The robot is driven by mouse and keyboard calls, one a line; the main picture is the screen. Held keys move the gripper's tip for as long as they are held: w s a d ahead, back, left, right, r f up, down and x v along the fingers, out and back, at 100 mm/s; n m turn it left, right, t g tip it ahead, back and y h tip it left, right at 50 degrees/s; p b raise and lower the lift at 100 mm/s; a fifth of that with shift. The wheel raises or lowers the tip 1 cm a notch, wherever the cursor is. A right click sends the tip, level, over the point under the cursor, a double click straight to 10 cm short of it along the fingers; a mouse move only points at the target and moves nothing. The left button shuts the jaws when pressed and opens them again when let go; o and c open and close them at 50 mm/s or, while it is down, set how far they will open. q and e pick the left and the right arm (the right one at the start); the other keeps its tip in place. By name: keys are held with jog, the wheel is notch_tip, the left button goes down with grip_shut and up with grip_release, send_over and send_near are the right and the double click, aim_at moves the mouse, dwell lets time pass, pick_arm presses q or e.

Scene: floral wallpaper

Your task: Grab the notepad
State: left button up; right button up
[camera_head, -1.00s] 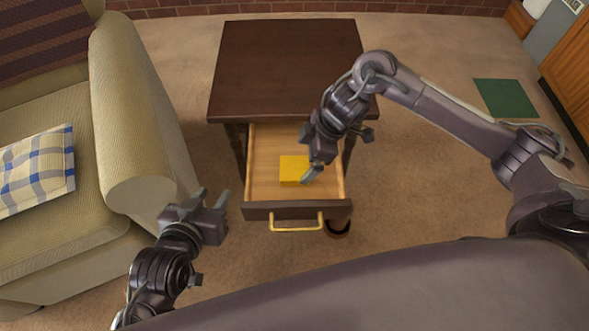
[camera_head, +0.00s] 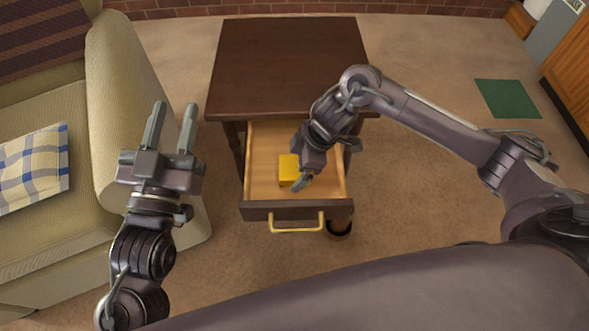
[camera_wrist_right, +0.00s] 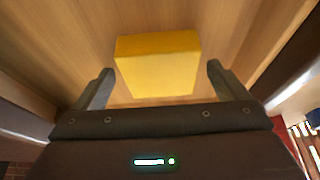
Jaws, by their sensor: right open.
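The yellow notepad (camera_head: 289,169) lies in the open drawer (camera_head: 264,178) of a dark wooden table. It looks like a small thick block. My right gripper (camera_head: 302,183) reaches down into the drawer and covers the notepad's right part in the head view. In the right wrist view the notepad (camera_wrist_right: 157,65) lies just ahead of the open fingers (camera_wrist_right: 155,85), roughly centred between them. I see no grip on it. My left gripper (camera_head: 172,128) is raised left of the table, fingers apart and empty.
The dark table top (camera_head: 290,65) stands behind the drawer. The drawer front has a brass handle (camera_head: 297,228). A beige armchair (camera_head: 125,100) with a checked cushion (camera_head: 35,168) is at the left. Open carpet (camera_head: 430,205) lies to the right.

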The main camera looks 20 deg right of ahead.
pick_arm(q)
jog(key=shift+r, duration=0.45)
pick_arm(e)
jog(key=shift+f, duration=0.1)
jog(key=c, duration=1.1)
pick_arm(q)
jog(key=shift+f, duration=0.1)
pick_arm(e)
jog(key=shift+r, duration=0.25)
notch_tip(320, 180, up, 4)
jog(key=shift+r+p, duration=0.2)
jog(key=shift+p, duration=0.85)
pick_arm(q)
jog(key=s+a+f+g+y+p, duration=0.15)
jog(key=s+f+g, duration=0.35)
jog(key=f, duration=0.7)
jog(key=s+d+f+g+y, duration=0.1)
jog(key=s+f+g+y, duration=0.25)
jog(key=f+g, duration=0.55)
pick_arm(e)
notch_tip(320, 180, up, 4)
pick_arm(q)
jog(key=s+a+f+n+g+y+p, duration=0.1)
jog(key=s+a+f+g+y+p, duration=0.1)
jog(key=s+a+p, duration=0.3)
jog(key=shift+s+a+f+g+y, duration=0.3)
jog(key=shift+a+f+g, duration=0.45)
jog(key=shift+a, duration=0.5)
pick_arm(e)
notch_tip(320, 180, up, 11)
